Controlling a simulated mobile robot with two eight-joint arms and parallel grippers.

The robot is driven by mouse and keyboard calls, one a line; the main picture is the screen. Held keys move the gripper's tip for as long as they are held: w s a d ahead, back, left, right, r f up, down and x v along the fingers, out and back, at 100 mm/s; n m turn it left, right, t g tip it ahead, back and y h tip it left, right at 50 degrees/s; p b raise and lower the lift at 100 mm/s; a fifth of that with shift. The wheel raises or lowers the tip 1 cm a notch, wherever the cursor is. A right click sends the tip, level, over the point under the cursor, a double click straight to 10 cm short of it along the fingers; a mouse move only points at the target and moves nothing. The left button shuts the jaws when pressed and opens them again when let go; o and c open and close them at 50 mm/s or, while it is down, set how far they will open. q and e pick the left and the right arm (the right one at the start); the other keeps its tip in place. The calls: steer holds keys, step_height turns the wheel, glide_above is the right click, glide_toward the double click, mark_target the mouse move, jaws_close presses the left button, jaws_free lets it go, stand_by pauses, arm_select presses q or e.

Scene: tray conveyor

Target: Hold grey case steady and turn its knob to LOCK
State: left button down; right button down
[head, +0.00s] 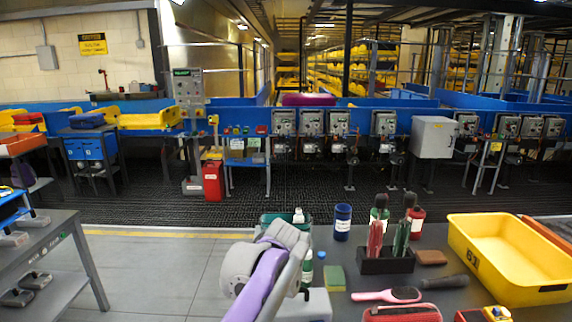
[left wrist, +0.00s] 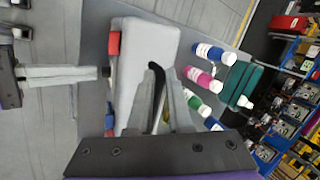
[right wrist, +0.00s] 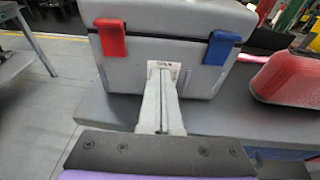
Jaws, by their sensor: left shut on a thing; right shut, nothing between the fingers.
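The grey case (right wrist: 155,20) stands on the grey table, with a red latch (right wrist: 110,38) and a blue latch (right wrist: 222,48) on its front. It also shows from above in the left wrist view (left wrist: 150,42), and part shows in the head view (head: 312,305). My left gripper (left wrist: 162,72) is over the case top, shut on a dark piece that looks like its handle (left wrist: 154,90). My right gripper (right wrist: 163,72) is shut and empty, its tips at the pale label (right wrist: 153,66) on the case front. The knob is hidden behind these fingers, so its setting cannot be read.
A red container (right wrist: 290,75) stands right of the case in the right wrist view. Bottles, including a blue one (head: 342,222), a black brush holder (head: 386,262), a pink hairbrush (head: 388,295) and a yellow tray (head: 510,255) crowd the table.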

steer(key=shift+w, duration=1.05)
steer(key=shift+f, duration=0.25)
steer(key=shift+d, duration=0.5)
steer(key=shift+r, duration=0.1)
stand_by(0.4)
steer(key=shift+r, duration=0.25)
steer(key=s, duration=0.6)
steer(key=shift+d, duration=0.25)
